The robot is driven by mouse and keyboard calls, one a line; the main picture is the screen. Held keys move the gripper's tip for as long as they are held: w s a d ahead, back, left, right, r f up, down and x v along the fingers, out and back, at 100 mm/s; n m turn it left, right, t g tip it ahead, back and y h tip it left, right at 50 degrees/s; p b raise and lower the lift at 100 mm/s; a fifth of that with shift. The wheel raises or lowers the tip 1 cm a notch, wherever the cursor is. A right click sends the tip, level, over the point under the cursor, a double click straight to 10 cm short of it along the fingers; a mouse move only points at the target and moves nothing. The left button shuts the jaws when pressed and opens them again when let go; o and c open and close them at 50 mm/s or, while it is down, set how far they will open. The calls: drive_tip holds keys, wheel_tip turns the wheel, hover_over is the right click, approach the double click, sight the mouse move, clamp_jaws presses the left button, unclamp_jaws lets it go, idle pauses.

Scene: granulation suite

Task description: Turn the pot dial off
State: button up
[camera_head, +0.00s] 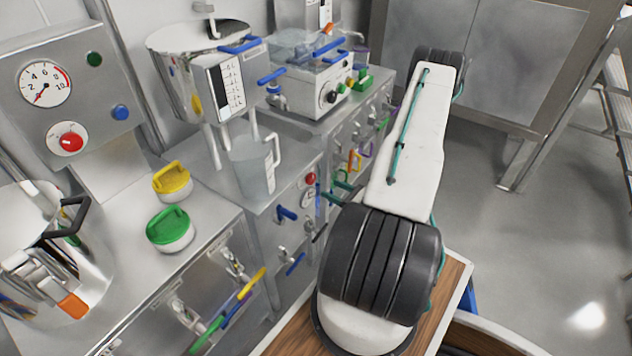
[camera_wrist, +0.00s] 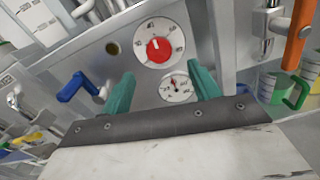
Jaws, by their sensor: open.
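In the wrist view a red dial (camera_wrist: 158,49) with a white pointer mark sits on a round white scale plate on a steel front. The pointer points up, slightly left. My gripper (camera_wrist: 161,76) is open, its two teal fingers spread on either side below the dial, with nothing between them. In the head view a small red dial (camera_head: 310,179) shows on the middle cabinet front, and teal finger parts (camera_head: 338,188) show just right of it, partly hidden by my arm. Another red dial (camera_head: 70,141) is on the left panel.
A small gauge (camera_wrist: 176,88) is just below the dial. A blue handle (camera_wrist: 76,87) is to the left and an orange handle (camera_wrist: 299,34) to the right. The floor at right is clear.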

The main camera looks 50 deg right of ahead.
sight(313, 180)
drive_tip(key=w, duration=0.7)
drive_tip(key=shift+w+a+r, duration=0.1)
drive_tip(key=shift+w+a, duration=0.2)
drive_tip(key=shift+w, duration=0.05)
drive_tip(key=c, duration=1)
